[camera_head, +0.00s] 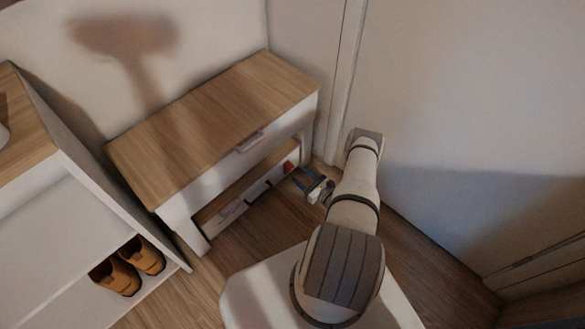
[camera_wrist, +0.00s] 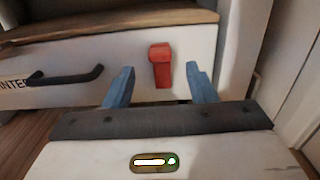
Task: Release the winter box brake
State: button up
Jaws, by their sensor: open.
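The winter box (camera_wrist: 125,55) is a white drawer-like box low under a wooden-topped bench, with part of a dark "WINTER" label (camera_wrist: 12,82) at the left edge of the wrist view. A black bar handle (camera_wrist: 68,76) is on its front. The red brake lever (camera_wrist: 161,66) is on the front, right of the handle, its thicker end up; it also shows in the head view (camera_head: 288,167). My gripper (camera_wrist: 158,80) is open and empty, its two blue fingers on either side of the lever in the picture. Whether they reach it in depth I cannot tell.
The bench (camera_head: 215,130) stands over the box, with an upper drawer handle (camera_head: 250,141). Its right leg (camera_wrist: 240,45) is close to my right finger. A white wall is at right. A shelf (camera_head: 75,220) with orange shoes (camera_head: 116,276) stands left.

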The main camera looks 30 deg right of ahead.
aim_at(292, 168)
jog(key=b+x, duration=0.1)
jog(key=x, duration=0.4)
grip_shut()
dwell(0.5)
